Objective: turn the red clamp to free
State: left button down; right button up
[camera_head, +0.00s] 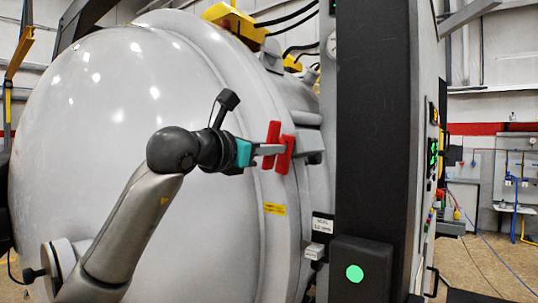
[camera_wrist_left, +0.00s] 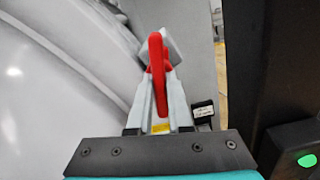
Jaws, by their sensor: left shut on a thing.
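The red clamp (camera_head: 286,155) is on the rim of the big grey furnace door, right of the middle of the head view. It shows as two upright red parts there. In the left wrist view its red handle (camera_wrist_left: 158,72) stands nearly upright between the fingers. My left gripper (camera_head: 280,149) reaches in from the left and is shut on the red clamp. The fingers hide part of the clamp. My right gripper is not in view.
The round furnace door (camera_head: 110,100) fills the left side. A tall dark column (camera_head: 372,120) stands close to the right of the clamp, with a green-lit box (camera_head: 372,265) at its foot. A yellow label (camera_head: 274,209) is below the clamp. Open floor shows far right.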

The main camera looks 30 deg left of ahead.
pick_arm(q)
jog(key=n+b, duration=0.1)
jog(key=n, duration=0.4)
jog(key=shift+d+n, duration=0.1)
jog(key=shift+n, duration=0.6)
jog(key=c, duration=0.8)
grip_release()
jog(key=shift+c, duration=0.2)
jog(key=s+a+b, duration=0.1)
jog(key=s+b, duration=0.2)
jog(key=s, duration=1.2)
jog(key=shift+b, duration=0.35)
jog(key=shift+a, duration=0.1)
